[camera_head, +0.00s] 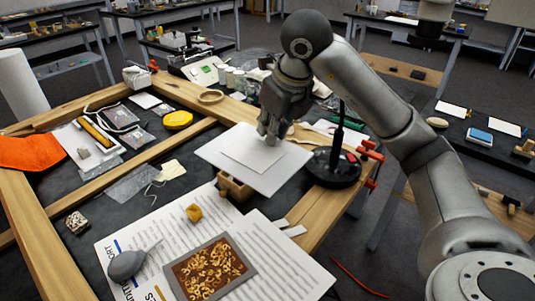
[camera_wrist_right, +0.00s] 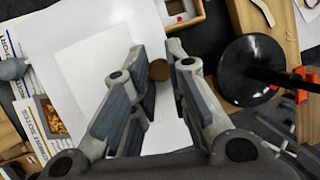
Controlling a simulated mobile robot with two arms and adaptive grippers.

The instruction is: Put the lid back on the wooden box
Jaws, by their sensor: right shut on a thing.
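My right gripper (camera_head: 270,138) points down over a white square panel with a smaller white sheet (camera_head: 252,152) on it. In the right wrist view its fingers (camera_wrist_right: 160,68) are around a small round brown thing (camera_wrist_right: 158,71), like a knob. The fingers hide part of it; I cannot tell whether it is joined to the panel. The small wooden box (camera_head: 234,189) is partly covered by the panel's front edge in the head view. In the right wrist view the open box (camera_wrist_right: 184,20) shows a red thing inside. I see no separate lid. My left gripper is out of view.
A black round stand (camera_head: 332,168) with an upright post is close to the right of the panel. Wooden beams (camera_head: 140,163) cross the table.

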